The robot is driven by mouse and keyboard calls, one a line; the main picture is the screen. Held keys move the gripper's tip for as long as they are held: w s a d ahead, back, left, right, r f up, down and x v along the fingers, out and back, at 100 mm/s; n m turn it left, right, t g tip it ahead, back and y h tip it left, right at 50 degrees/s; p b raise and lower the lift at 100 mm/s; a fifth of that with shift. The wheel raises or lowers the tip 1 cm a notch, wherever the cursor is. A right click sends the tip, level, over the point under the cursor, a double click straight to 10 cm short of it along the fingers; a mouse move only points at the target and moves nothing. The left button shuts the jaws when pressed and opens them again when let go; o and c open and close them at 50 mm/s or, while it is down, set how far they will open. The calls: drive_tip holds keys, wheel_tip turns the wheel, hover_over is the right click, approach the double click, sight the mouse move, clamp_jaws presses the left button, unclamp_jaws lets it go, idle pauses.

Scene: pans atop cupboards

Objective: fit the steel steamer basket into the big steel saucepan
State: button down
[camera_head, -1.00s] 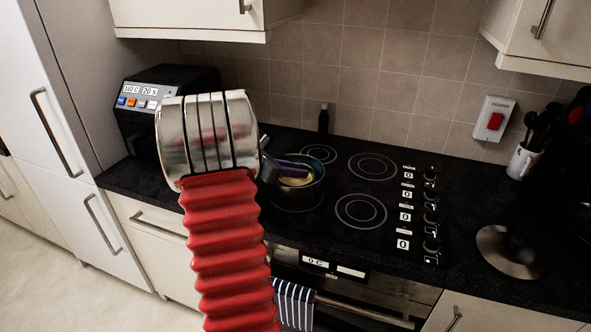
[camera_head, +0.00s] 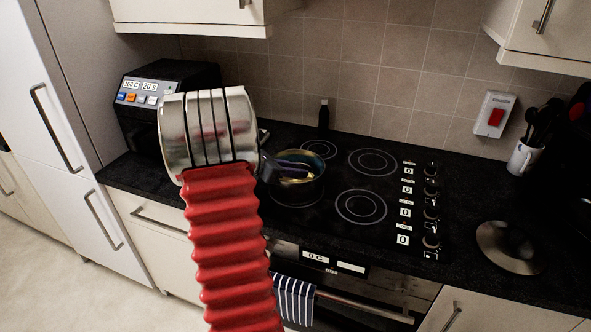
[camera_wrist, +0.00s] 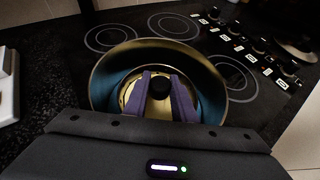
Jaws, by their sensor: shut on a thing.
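The big steel saucepan (camera_head: 307,190) stands on the left part of the hob. In the wrist view its wide rim (camera_wrist: 226,85) surrounds my gripper's fingers. The steamer basket (camera_wrist: 128,94) shows as a gold-tinted round piece inside the saucepan, with a black knob (camera_wrist: 160,87) at its middle. My gripper (camera_wrist: 161,80) has purple fingers on either side of this knob and is shut on it. My gripper also shows over the pan in the head view (camera_head: 293,166). How deep the basket sits is hard to tell, as the fingers and wrist hide part of it.
A steel lid (camera_head: 508,248) lies on the worktop at the right. The other hob rings (camera_head: 361,207) are bare. A dark bottle (camera_head: 323,116) stands behind the hob. A black appliance (camera_head: 150,92) stands at the left, partly behind my arm. A utensil mug (camera_head: 524,158) is at the far right.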

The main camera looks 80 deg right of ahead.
drive_tip(key=shift+f, duration=0.15)
drive_tip(key=c, duration=1.4)
unclamp_jaws()
drive_tip(key=v, duration=1.3)
drive_tip(key=shift+w+a, duration=0.3)
